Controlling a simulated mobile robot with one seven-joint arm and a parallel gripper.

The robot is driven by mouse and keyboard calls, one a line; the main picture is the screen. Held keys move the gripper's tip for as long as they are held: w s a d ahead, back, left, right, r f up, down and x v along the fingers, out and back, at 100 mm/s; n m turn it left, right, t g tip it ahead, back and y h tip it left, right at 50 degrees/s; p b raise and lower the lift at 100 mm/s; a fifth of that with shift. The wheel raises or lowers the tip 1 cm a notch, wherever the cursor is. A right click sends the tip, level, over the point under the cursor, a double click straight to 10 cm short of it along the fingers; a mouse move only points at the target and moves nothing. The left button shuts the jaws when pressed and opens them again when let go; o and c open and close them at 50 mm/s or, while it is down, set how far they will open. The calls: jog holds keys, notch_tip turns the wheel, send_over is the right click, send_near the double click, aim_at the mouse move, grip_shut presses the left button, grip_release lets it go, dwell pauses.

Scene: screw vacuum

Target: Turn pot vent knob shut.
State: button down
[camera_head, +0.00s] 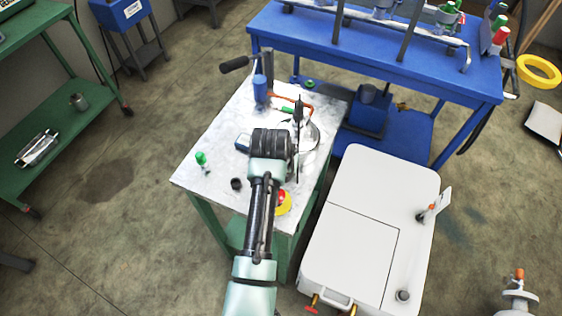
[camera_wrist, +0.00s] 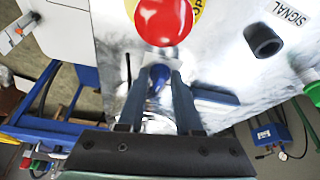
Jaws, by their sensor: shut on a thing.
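A shiny round metal pot (camera_head: 312,136) stands on the small table, partly hidden by my arm in the head view. In the wrist view a blue knob (camera_wrist: 160,71) sits between the two fingers of my gripper (camera_wrist: 158,78), and part of shiny metal shows behind it. The fingers are shut on this knob. In the head view my gripper (camera_head: 294,150) is over the right half of the table beside the pot; its fingertips and the knob are hidden there. The knob's turn angle cannot be told.
The red button (camera_wrist: 163,18) on a yellow base is close to my fingers. A black cap (camera_head: 237,184) and a green-topped part (camera_head: 202,159) stand on the table (camera_head: 215,180). A white cart (camera_head: 370,220) is at the right, a blue bench (camera_head: 400,60) behind.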

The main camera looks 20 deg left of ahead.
jog(key=shift+n, duration=0.4)
jog(key=c, duration=0.6)
grip_release()
jog(key=p+v, duration=0.1)
jog(key=v, duration=1.2)
jog(key=shift+d+p, duration=0.2)
jog(key=shift+p, duration=0.15)
jog(key=shift+w, duration=0.1)
